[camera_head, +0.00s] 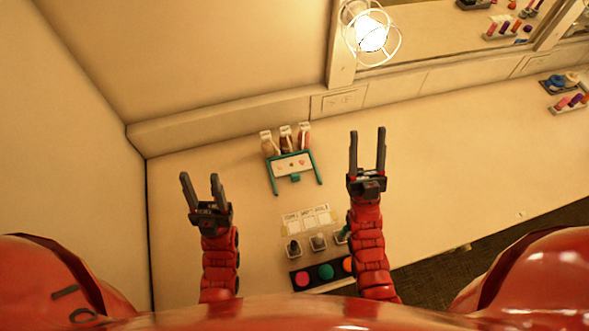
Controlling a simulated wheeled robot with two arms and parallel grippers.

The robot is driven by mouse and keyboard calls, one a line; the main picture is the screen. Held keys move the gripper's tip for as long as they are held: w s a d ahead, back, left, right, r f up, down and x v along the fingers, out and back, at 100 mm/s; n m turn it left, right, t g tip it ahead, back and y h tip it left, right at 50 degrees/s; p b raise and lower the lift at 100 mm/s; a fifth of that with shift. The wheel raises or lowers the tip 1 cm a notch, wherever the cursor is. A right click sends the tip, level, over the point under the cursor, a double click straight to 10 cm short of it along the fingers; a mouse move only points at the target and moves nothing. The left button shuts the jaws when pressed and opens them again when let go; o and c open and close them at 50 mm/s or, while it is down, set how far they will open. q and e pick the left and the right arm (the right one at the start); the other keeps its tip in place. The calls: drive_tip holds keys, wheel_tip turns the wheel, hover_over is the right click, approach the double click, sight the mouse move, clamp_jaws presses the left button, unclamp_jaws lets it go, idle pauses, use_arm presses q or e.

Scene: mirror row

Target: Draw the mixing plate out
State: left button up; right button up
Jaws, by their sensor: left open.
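The mixing plate seems to be the pale plate with small coloured dabs (290,164) in the teal frame (319,177) on the counter. A small teal tab (295,178) shows at the frame's near edge. My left gripper (200,177) is open and empty, left of and nearer than the frame. My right gripper (368,132) is open and empty, to the right of the frame. Neither gripper touches the frame.
Several bottles (286,138) stand behind the frame. A labelled card (307,217), small dark pots (318,242) and a black colour palette (325,273) lie nearer me. A wall is at left; a mirror (450,38) and caged lamp (371,36) are behind.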

drive_tip(key=shift+o, duration=0.7)
drive_tip(key=w+a+f+g, duration=0.2)
drive_tip(key=w+g, duration=0.2)
drive_tip(key=w, duration=0.6)
drive_tip(key=shift+a+f+p, duration=0.15)
drive_tip(key=shift+f+p, duration=0.15)
drive_tip(key=w+a+f+g+h+p, duration=0.1)
drive_tip(key=w+a+f+g, duration=0.4)
drive_tip(key=w, duration=0.4)
drive_tip(key=w+a+f+g+h+p, duration=0.1)
drive_tip(key=w+a+f+g, duration=0.2)
drive_tip(key=w+f+g, duration=0.45)
drive_tip(key=g+h+p, duration=0.2)
drive_tip(key=g+h, duration=0.3)
drive_tip(key=g, duration=0.9)
approach(295, 175)
drive_tip(key=b, duration=0.2)
drive_tip(key=f+b, duration=0.1)
drive_tip(key=b, duration=0.1)
drive_tip(key=shift+s+f+m+t, duration=0.2)
drive_tip(key=shift+m+t, duration=0.05)
drive_tip(key=shift+m, duration=0.15)
wheel_tip(295, 175, down, 6)
drive_tip(key=shift+f+p, duration=0.1)
drive_tip(key=shift+p, duration=0.95)
drive_tip(key=shift+f, duration=0.75)
